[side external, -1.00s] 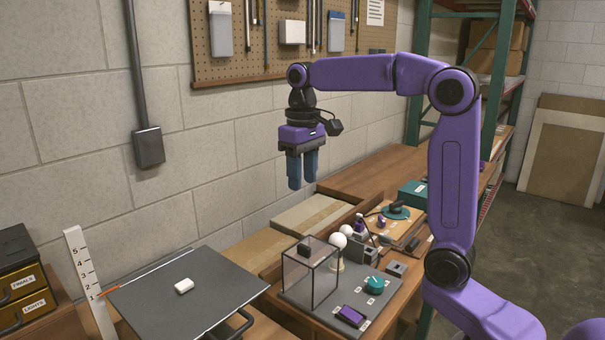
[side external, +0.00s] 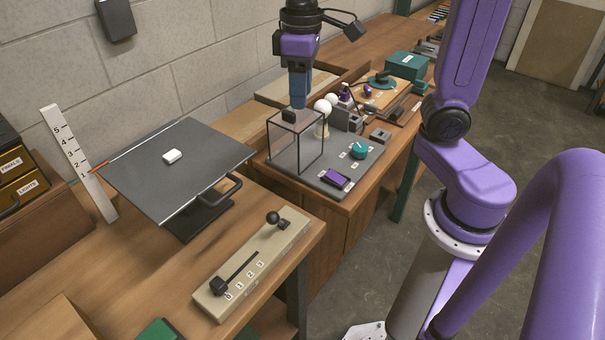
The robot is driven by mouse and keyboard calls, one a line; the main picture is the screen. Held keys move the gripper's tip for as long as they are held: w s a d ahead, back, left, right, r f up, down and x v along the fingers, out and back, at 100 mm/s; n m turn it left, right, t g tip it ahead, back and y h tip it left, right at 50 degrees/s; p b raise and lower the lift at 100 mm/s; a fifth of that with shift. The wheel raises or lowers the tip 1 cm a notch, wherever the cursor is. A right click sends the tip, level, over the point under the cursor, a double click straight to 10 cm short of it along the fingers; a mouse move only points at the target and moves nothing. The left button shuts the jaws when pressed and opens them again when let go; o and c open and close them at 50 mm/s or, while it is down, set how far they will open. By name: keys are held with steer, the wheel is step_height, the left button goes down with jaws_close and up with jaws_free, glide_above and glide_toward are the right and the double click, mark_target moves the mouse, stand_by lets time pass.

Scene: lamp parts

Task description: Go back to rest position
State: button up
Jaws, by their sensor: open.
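My gripper (side external: 299,98) points straight down with dark blue fingers and a purple body, in the upper middle of the side external view. The fingers are seen nearly edge-on and overlap, so the gap between them is hard to see. The gripper is open and nothing shows held in it. In the picture, the fingertips appear just above and behind the dark knob (side external: 289,115) on the clear box (side external: 297,146). I cannot tell how far apart they are in depth.
A grey panel holds the box, a teal dial (side external: 359,151) and a purple switch (side external: 334,178). White bulbs (side external: 325,104) stand close behind the box.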

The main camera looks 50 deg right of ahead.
steer(key=s+f+n, duration=0.3)
steer(key=s+f, duration=0.1)
steer(key=s, duration=0.5)
steer(key=s+f+n, duration=0.4)
steer(key=s, duration=0.4)
steer(key=shift+s+d+f, duration=0.2)
steer(key=shift+s+f, duration=0.15)
steer(key=shift+s, duration=0.05)
